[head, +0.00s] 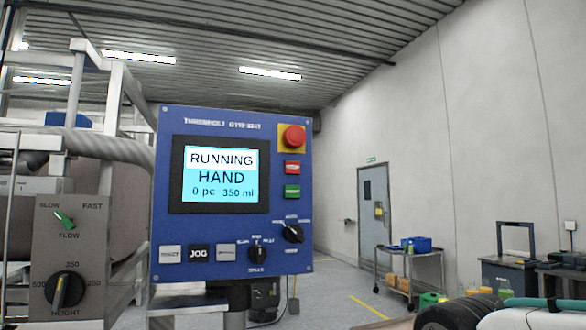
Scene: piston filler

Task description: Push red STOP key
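The blue control panel (220,262) faces me left of centre in the head view. The lit screen (221,176) reads RUNNING, HAND, 0 pc, 350 ml. My gripper is not in view, and nothing covers the red key.
Two black rotary knobs (292,233) (257,254) and a row of keys including JOG (199,254) are lower on the panel. A grey knob box (67,262) stands at left. A trolley (398,262) stands by the far wall. Open floor shows right of the panel.

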